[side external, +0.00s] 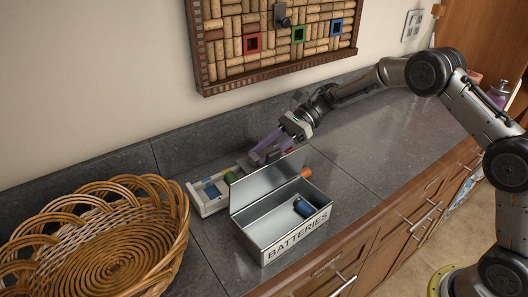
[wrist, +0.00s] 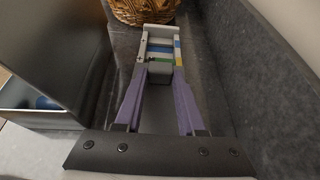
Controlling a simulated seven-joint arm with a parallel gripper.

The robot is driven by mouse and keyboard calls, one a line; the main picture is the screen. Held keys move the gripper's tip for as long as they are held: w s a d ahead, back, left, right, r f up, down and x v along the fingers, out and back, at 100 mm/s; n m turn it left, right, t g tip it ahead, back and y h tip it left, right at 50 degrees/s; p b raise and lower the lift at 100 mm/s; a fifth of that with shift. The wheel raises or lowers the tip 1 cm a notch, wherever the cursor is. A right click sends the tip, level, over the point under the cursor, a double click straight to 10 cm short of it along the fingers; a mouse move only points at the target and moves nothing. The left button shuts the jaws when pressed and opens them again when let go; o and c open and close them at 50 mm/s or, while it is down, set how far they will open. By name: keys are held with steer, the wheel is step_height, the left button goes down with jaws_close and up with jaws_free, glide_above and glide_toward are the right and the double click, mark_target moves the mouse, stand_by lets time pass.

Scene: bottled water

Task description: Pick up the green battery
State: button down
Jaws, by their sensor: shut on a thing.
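The green battery (side external: 230,177) shows as a small green piece at the grey battery holder (side external: 205,207), just behind the open box lid. In the wrist view, green (wrist: 164,61) shows just beyond my fingertips, across the holder (wrist: 147,32). My gripper (side external: 252,160), with purple fingers, reaches down behind the lid at the near end of the holder. In the wrist view my gripper (wrist: 161,76) has its fingertips on either side of a dark grey block (wrist: 160,68). I cannot tell whether this block belongs to the battery or the holder.
An open metal box (side external: 291,236) marked BATTERIES stands in front, with a blue battery (side external: 303,207) inside. Its raised lid (side external: 268,181) is close to my fingers. An orange piece (side external: 306,172) lies behind the box. A wicker basket (side external: 105,240) fills the left. The counter right is clear.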

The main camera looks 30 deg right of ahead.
steer(key=c, duration=0.5)
jaws_free()
steer(key=shift+f, duration=0.15)
steer(key=shift+r, duration=0.2)
steer(key=v, duration=1.1)
steer(key=shift+o, duration=0.7)
steer(key=shift+d+r, duration=0.1)
steer(key=shift+d, duration=0.2)
steer(key=o, duration=0.3)
steer(key=shift+d+r, duration=0.1)
steer(key=shift+d, duration=0.05)
